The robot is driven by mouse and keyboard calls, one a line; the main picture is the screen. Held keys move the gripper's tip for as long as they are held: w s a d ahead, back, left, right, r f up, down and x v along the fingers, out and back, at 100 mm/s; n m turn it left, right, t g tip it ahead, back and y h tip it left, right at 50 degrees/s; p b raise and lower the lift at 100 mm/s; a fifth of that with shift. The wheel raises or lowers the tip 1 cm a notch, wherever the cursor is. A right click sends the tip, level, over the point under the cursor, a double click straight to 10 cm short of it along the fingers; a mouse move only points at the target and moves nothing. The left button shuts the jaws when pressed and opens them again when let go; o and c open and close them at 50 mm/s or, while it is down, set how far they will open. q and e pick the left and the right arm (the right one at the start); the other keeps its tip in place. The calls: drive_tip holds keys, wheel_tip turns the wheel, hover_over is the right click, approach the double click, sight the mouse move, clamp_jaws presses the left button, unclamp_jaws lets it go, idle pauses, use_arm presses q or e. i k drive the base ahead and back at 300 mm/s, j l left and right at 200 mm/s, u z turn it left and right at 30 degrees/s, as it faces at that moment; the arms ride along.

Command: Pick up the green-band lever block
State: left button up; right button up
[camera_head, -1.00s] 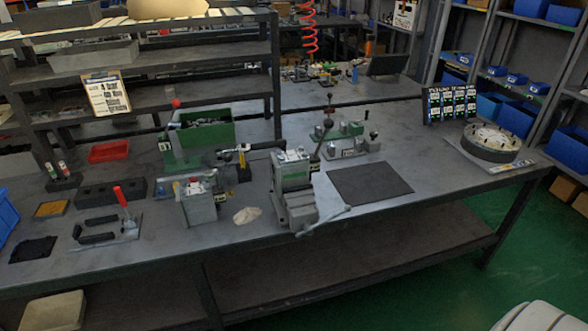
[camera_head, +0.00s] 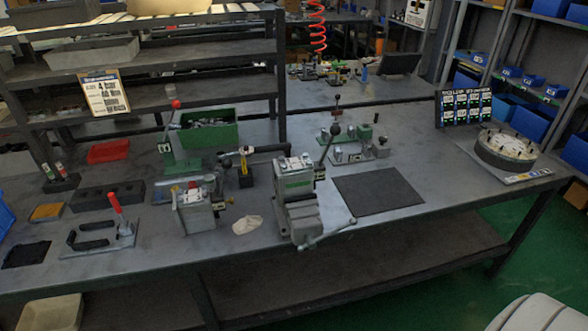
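A grey block with a green band (camera_head: 295,185) sits on top of the grey vise (camera_head: 305,222) near the middle of the bench. A dark lever with a round black knob (camera_head: 334,130) rises at its right side, tilted to the right. A second grey block (camera_head: 193,212) stands to its left; a band colour on it is too small to tell. Neither of my grippers is in view, and nothing is seen touching the green-band block.
A dark mat (camera_head: 378,191) lies right of the vise, bare. A round turntable (camera_head: 506,149) stands far right.

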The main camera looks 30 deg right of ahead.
sight(300, 179)
drive_tip(key=i+l+u, duration=0.2)
drive_tip(key=l+u, duration=0.25)
drive_tip(key=l, duration=0.9)
drive_tip(key=l+u, duration=0.45)
drive_tip(key=l, duration=0.85)
